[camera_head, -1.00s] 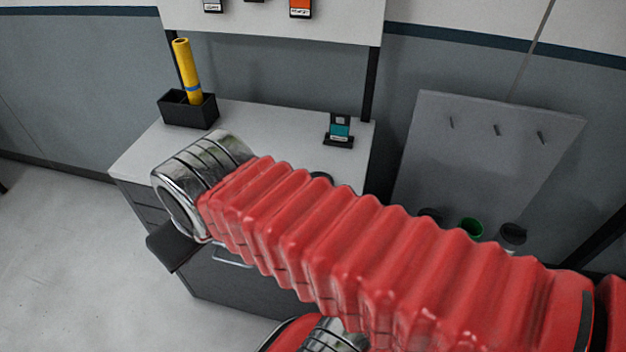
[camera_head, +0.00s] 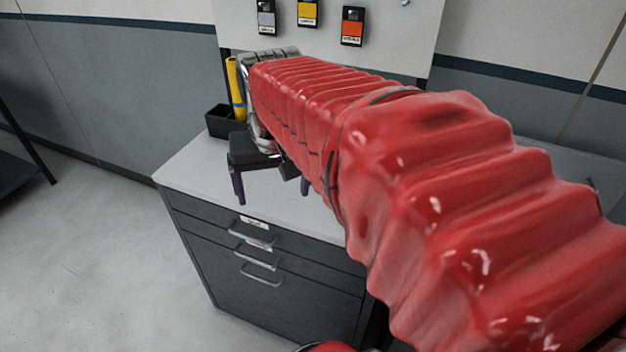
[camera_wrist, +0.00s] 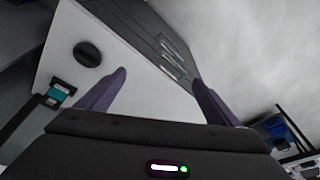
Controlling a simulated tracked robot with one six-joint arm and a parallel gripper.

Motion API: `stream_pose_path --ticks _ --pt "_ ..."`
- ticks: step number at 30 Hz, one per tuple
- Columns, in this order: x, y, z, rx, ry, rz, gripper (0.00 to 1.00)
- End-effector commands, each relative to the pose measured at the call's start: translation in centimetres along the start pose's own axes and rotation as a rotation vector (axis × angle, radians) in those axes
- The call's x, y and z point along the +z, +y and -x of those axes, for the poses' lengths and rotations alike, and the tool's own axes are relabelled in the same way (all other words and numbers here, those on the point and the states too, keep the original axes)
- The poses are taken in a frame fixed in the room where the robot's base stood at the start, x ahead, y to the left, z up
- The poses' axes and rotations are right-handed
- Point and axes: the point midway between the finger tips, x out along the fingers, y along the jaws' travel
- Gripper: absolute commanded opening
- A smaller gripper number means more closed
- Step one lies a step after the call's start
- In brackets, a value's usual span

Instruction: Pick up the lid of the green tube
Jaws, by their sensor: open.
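My gripper (camera_head: 272,197) is open and empty above the white cabinet top (camera_head: 190,165) in the head view. In the wrist view its two purple fingers (camera_wrist: 160,78) are spread wide, with only the cabinet top and drawer front behind them. My red arm covers much of the right side of the head view. A dark round object (camera_wrist: 88,53) lies on the cabinet top, left of the fingers in the wrist view; I cannot tell what it is.
A yellow roll (camera_head: 236,90) stands in a black holder (camera_head: 222,122) at the cabinet's back left. A small teal-faced stand (camera_wrist: 58,93) is at the cabinet's edge in the wrist view. Drawer handles (camera_head: 255,253) stick out in front. The floor at left is clear.

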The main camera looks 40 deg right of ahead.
Motion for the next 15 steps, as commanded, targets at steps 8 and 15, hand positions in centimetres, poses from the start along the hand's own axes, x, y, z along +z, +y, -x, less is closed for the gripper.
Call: stream_pose_path --ticks 8,15 --pt "-4.3 6.9 -1.4 0.055 -0.096 -0.238 0.86" --pt "-6.8 13.8 -3.0 0.090 -0.174 -0.438 0.86"
